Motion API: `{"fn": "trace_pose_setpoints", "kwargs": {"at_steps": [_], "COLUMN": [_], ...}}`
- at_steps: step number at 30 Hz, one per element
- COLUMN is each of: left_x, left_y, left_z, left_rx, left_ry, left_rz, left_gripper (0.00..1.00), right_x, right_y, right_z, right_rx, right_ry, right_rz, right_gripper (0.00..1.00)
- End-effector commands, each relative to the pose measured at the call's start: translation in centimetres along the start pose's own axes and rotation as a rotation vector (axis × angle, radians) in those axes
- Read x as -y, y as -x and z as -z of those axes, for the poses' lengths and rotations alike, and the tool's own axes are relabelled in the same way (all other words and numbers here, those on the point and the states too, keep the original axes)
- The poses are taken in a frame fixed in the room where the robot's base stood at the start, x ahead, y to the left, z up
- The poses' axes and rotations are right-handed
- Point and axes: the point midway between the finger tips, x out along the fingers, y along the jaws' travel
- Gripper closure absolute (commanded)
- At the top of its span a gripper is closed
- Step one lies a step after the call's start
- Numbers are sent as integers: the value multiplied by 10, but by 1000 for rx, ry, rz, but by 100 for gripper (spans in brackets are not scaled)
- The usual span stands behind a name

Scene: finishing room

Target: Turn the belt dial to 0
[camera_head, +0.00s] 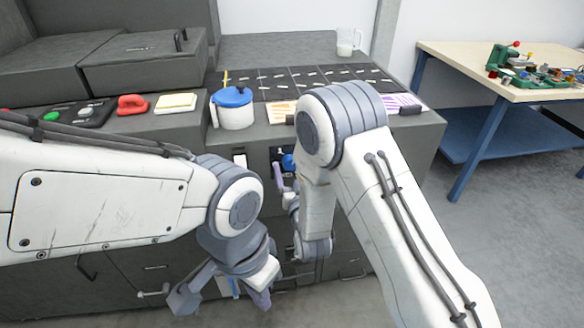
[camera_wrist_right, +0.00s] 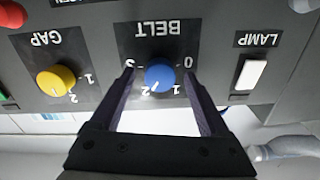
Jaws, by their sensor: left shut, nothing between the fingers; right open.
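The belt dial (camera_wrist_right: 160,77) is a round blue knob on a dark panel. It shows upside down in the right wrist view, with the marks 0, 1, 2 and 3 around it. Its white pointer line is turned toward the 2. My right gripper (camera_wrist_right: 158,76) is open, with one finger on each side of the dial; I cannot tell whether they touch it. In the head view the blue dial (camera_head: 288,162) is partly hidden by my right arm. My left gripper (camera_head: 262,297) is shut and empty, low in front of the cabinet.
A yellow gap dial (camera_wrist_right: 56,80) and a white lamp switch (camera_wrist_right: 252,74) flank the belt dial. A door handle (camera_head: 152,292) juts out left of my left gripper.

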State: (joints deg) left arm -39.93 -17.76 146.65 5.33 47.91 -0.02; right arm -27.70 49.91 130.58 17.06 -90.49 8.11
Motion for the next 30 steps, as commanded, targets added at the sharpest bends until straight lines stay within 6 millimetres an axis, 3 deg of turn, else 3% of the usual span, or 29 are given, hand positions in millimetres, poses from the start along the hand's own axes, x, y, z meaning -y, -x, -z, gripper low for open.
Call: {"fn": "trace_pose_setpoints", "kwargs": {"at_steps": [11,17,18,30], "left_x": [0,0,0,0], "left_y": [1,1,1,-4], "left_z": [0,0,0,0], "left_rx": [1,1,1,0], "left_ry": [0,0,0,0], "left_rz": [0,0,0,0], "left_gripper": [100,100,100,100], "right_x": [0,0,0,-1], "right_y": [-6,-6,-6,-6], "right_z": [-1,0,0,-1], "right_rx": [1,1,1,0], "right_ry": [0,0,0,82], "right_rz": [0,0,0,0], "right_gripper": [21,97,100,100]}}
